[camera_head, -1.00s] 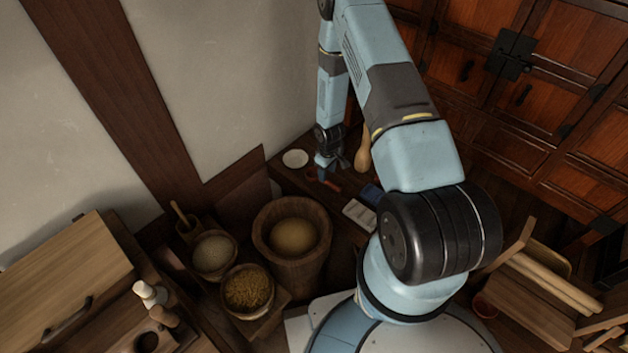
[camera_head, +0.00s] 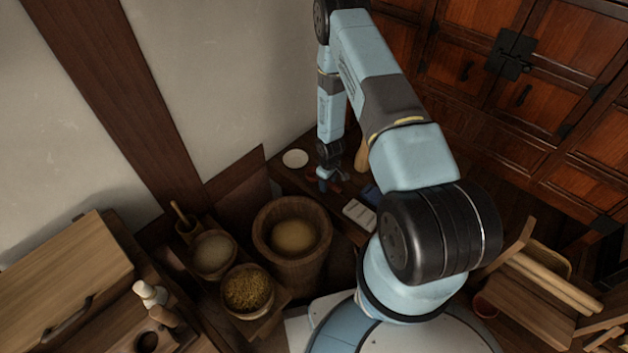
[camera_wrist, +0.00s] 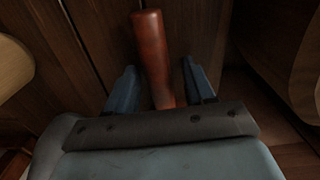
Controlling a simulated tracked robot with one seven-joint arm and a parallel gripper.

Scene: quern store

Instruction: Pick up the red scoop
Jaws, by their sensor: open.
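The red scoop (camera_wrist: 152,55) shows in the wrist view as a red-brown handle, lying on dark wooden boards. Its near end is hidden behind my gripper's body. My gripper (camera_wrist: 160,85) is open, with one blue finger on each side of the handle and a gap to each. In the head view my gripper (camera_head: 327,182) is low over the dark bench and covers most of the scoop. Small red parts of the scoop (camera_head: 336,188) show beside the fingers.
A white dish (camera_head: 295,159) lies left of my gripper. A tan wooden bottle-shaped thing (camera_head: 362,156) stands to the right. A pale tray (camera_head: 359,214) and a dark blue thing (camera_head: 372,194) lie nearer. A large wooden tub (camera_head: 266,238) stands at front left.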

